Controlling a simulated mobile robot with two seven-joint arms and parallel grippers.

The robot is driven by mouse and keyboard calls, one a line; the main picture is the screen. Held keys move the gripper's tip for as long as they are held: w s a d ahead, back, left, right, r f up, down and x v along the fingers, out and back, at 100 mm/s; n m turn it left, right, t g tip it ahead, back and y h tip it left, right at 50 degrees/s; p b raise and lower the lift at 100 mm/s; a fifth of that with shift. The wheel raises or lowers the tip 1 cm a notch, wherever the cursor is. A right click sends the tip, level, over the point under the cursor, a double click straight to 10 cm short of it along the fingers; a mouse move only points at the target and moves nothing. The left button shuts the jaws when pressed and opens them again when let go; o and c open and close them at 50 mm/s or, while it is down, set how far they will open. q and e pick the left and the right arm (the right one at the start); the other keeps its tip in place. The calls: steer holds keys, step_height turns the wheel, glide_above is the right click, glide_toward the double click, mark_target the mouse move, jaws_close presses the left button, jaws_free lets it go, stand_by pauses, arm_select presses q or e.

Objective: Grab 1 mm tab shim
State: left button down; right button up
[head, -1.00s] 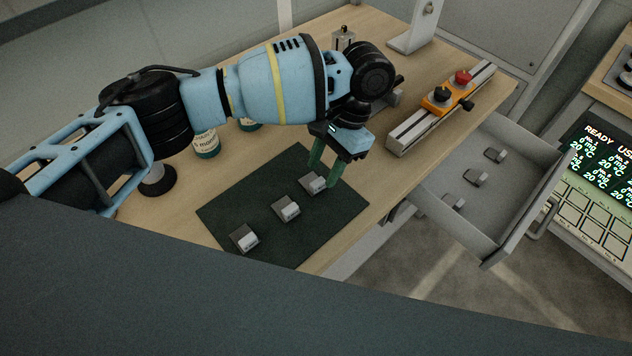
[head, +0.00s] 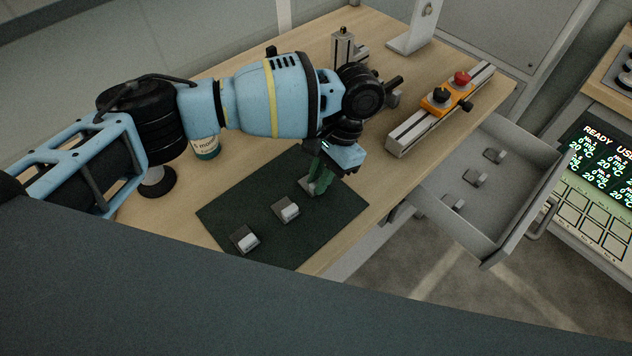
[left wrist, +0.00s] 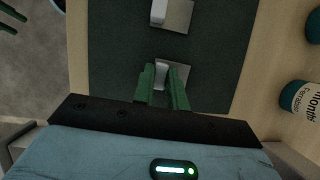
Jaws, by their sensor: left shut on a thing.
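Three small grey tab shims with pale tabs lie in a diagonal row on a dark green mat (head: 240,205). My left gripper (head: 318,186) points down at the shim at the row's upper right end, its green fingers shut on that shim's upright tab. The held shim (left wrist: 183,75) shows between and beyond the fingertips in the left wrist view. The middle shim (head: 287,210) and the lower left shim (head: 244,239) are free. I cannot read thickness marks. Two green fingers of my right gripper (left wrist: 11,18) show at the left wrist view's corner, apart and empty.
An open grey drawer (head: 490,240) at the right holds several small grey pieces. A rail (head: 410,130) with an orange block (head: 440,98) stands behind the mat. A labelled jar (head: 206,147) stands left of the mat, partly under my left arm.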

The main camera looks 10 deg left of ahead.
arm_select(q)
steer(key=shift+r, duration=0.1)
steer(key=shift+r, duration=0.5)
steer(key=r, duration=0.1)
steer(key=d+r, duration=0.1)
steer(key=shift+s+r, duration=0.3)
steer(key=shift+s, duration=0.05)
steer(key=s+d+r, duration=0.1)
steer(key=s+d, duration=0.8)
steer(key=d, duration=0.3)
steer(key=shift+p, duration=0.45)
